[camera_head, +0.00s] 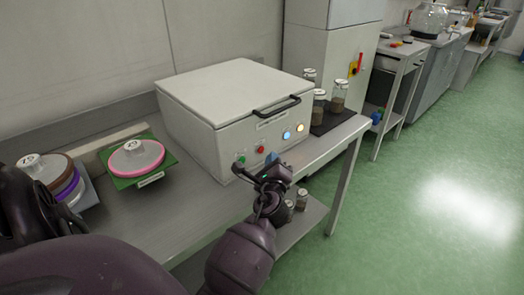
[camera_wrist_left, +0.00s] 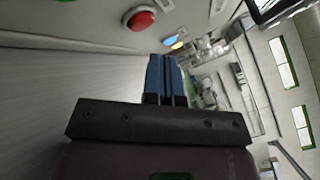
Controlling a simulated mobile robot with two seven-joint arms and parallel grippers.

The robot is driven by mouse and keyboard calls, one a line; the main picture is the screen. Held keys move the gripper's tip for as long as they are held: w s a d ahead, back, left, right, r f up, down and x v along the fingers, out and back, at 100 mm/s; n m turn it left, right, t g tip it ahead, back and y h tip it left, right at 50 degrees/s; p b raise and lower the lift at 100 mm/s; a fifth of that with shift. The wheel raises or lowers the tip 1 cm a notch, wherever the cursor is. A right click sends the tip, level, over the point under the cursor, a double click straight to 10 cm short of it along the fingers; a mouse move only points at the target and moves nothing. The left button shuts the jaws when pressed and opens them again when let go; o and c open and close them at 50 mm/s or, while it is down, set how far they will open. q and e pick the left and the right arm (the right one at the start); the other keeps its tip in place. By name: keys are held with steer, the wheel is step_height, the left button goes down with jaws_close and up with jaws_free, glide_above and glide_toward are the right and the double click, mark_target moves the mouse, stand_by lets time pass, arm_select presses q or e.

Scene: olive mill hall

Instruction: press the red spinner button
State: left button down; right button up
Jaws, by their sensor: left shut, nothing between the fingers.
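The red spinner button (camera_head: 261,150) is a small round knob on the front panel of a white box-shaped machine (camera_head: 215,150). It also shows in the left wrist view (camera_wrist_left: 140,18), up and to the left of my fingers. My left gripper (camera_head: 276,166) is just in front of the panel, slightly right of and below the button. Its blue fingers (camera_wrist_left: 166,78) are shut with nothing between them. They appear apart from the button. My right gripper is not in view.
A green button (camera_head: 240,160) and blue and yellow lights (camera_head: 286,135) flank the red button. A black handle (camera_head: 277,105) juts out above. Jars (camera_head: 339,96) stand on a dark mat at right. A pink-rimmed disc (camera_head: 136,157) lies on a green tray at left.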

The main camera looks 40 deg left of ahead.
arm_select(q)
steer(key=d, duration=0.4)
steer(key=shift+s, duration=0.2)
steer(key=shift+d, duration=0.1)
stand_by(0.8)
